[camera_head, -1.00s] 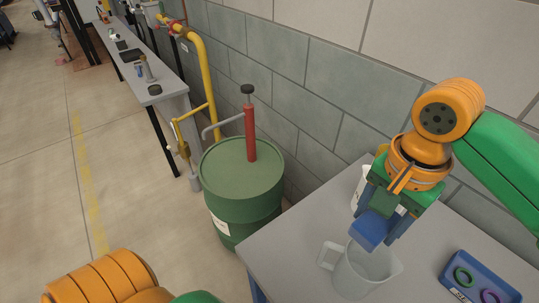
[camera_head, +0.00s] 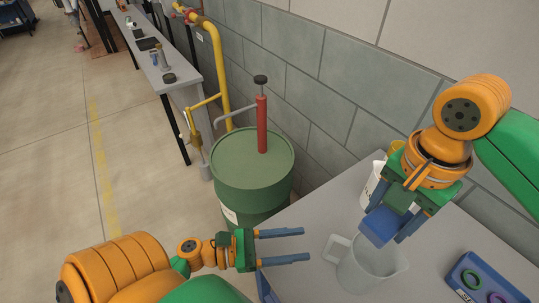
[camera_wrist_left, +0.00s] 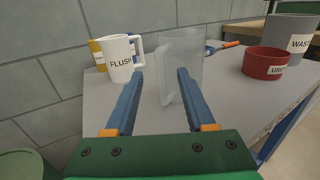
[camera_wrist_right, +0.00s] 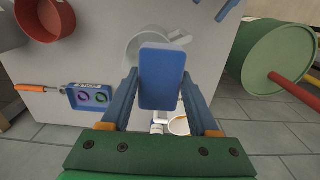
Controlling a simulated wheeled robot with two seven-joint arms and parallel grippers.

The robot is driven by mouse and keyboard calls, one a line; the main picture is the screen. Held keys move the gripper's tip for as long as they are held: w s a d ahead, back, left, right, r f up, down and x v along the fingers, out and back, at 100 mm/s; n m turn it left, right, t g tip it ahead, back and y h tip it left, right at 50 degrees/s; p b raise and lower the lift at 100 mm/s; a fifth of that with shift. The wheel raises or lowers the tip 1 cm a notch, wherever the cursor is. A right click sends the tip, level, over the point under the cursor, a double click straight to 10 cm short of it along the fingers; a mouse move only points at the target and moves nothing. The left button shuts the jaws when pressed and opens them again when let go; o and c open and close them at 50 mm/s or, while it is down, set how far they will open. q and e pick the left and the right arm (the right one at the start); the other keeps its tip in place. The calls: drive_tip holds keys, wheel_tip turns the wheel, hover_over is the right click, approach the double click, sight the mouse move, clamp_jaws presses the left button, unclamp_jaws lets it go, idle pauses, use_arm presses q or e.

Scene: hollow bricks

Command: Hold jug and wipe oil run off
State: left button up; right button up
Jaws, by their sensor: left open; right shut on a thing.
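The translucent jug (camera_head: 372,268) stands upright on the grey table, its handle (camera_head: 335,248) toward the left. My left gripper (camera_head: 305,246) is open and empty, left of the jug with its fingers toward the handle; they appear apart from it. In the left wrist view the jug (camera_wrist_left: 180,72) shows ahead, between the fingers. My right gripper (camera_head: 392,228) is shut on a blue block-shaped wiping pad (camera_head: 378,228) and holds it above the jug's far rim. The right wrist view shows the pad (camera_wrist_right: 161,78) in front of the jug (camera_wrist_right: 147,48). I cannot see any oil run.
A white FLUSH cup (camera_wrist_left: 121,60) stands behind the jug. A blue tray (camera_head: 482,282) with rings lies at the right. A red bowl (camera_wrist_left: 265,63) and a grey WASTE container (camera_wrist_left: 293,38) stand further along. A green drum (camera_head: 250,172) with a red pump stands beyond the table's left edge.

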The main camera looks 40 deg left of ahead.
sight(329, 241)
use_arm(q)
drive_tip(key=x, duration=0.6)
drive_tip(key=shift+w+d, duration=0.1)
drive_tip(key=shift+f, duration=0.1)
clamp_jaws()
idle(0.9)
